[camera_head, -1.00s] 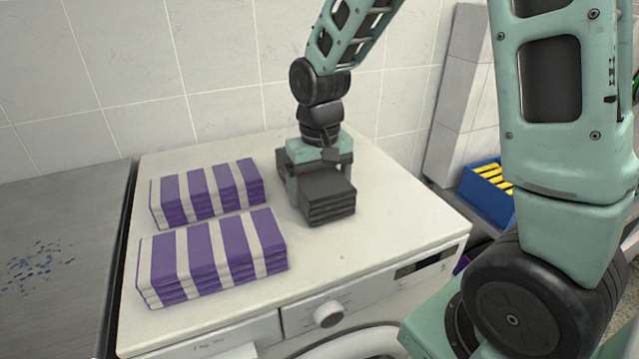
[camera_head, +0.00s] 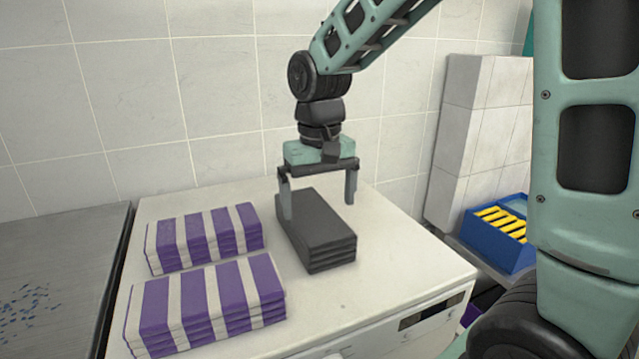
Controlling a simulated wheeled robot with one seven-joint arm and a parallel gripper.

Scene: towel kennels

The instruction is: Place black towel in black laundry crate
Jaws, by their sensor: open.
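The black towel (camera_head: 320,238) is a folded dark stack lying flat on top of the white washing machine, right of the striped towels. My gripper (camera_head: 320,208) points down over its far part. Its jaws are open, with one finger at the towel's left side and the other above and to the right. Nothing is held between them. I cannot make out a black laundry crate in this view.
Two purple and white striped folded towels (camera_head: 205,236) (camera_head: 205,305) lie left of the black towel on the washing machine top (camera_head: 400,250). A blue crate (camera_head: 500,232) with yellow items stands at the right. A metal counter (camera_head: 60,265) is at the left; a tiled wall is behind.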

